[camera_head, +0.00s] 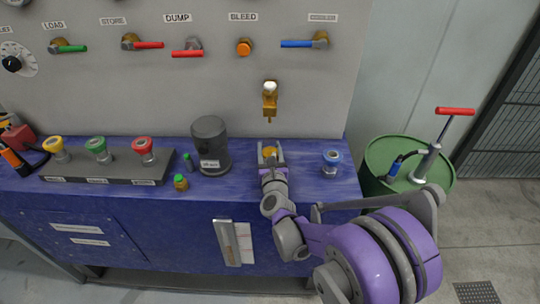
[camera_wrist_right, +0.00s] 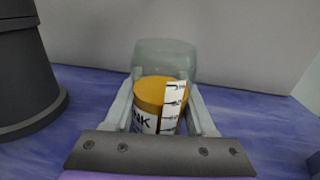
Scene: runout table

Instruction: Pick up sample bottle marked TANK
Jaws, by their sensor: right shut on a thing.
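The sample bottle (camera_wrist_right: 158,95) is at the middle of the right wrist view. It has a clear upper part, amber below, a white label ending in "NK" and a scale strip. My right gripper (camera_wrist_right: 163,115) is shut on it, with one finger on each side. In the head view the bottle (camera_head: 269,152) shows as an amber spot between the fingers of the right gripper (camera_head: 271,158), below the brass tap (camera_head: 270,100). The rest of its label is hidden. I cannot tell whether it touches the table. My left gripper is not in view.
A blue-capped bottle (camera_head: 331,160) stands to the right. A green drum (camera_head: 385,155) stands beyond the table's right edge.

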